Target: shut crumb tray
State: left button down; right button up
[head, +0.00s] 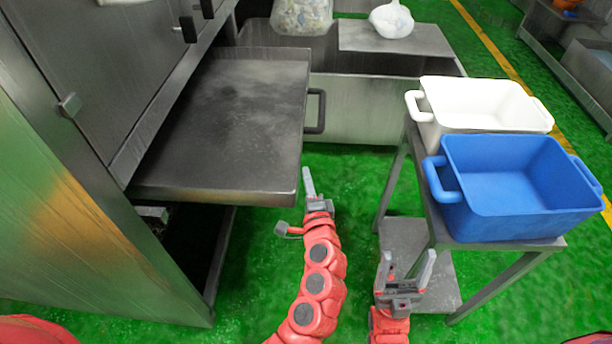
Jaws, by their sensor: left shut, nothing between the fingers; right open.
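The crumb tray (230,115) is a flat grey metal tray pulled out to the right from the steel machine (90,70) at the left. A dark handle (316,111) shows just past its right edge; I cannot tell whether it belongs to the tray or to the bin behind. My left gripper (308,178) is shut and empty, close to the tray's near right corner; I cannot tell whether it touches. My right gripper (406,266) is open and empty, lower and further right, below the tray and beside the cart.
A metal cart (475,243) at the right carries a white bin (480,104) and a blue bin (515,185). A large metal container (365,108) with bags (391,20) on it stands behind the tray. Green floor (345,165) is free between tray and cart.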

aim_at(212, 180)
pick_arm(q)
jog(key=shift+a, duration=0.1)
jog(key=a+p, duration=0.3)
jog(key=a, duration=0.7)
jog(key=shift+w+a+r, duration=0.1)
jog(key=shift+w+a, duration=0.05)
jog(key=shift+a, duration=0.15)
jog(key=a, duration=0.4)
jog(key=a+p, duration=0.1)
jog(key=a, duration=0.4)
jog(key=a+p, duration=0.1)
jog(key=a, duration=0.3)
jog(key=shift+w+a, duration=0.3)
jog(key=shift+a, duration=0.1)
jog(key=shift+d+f, duration=0.1)
jog(key=shift+f, duration=0.1)
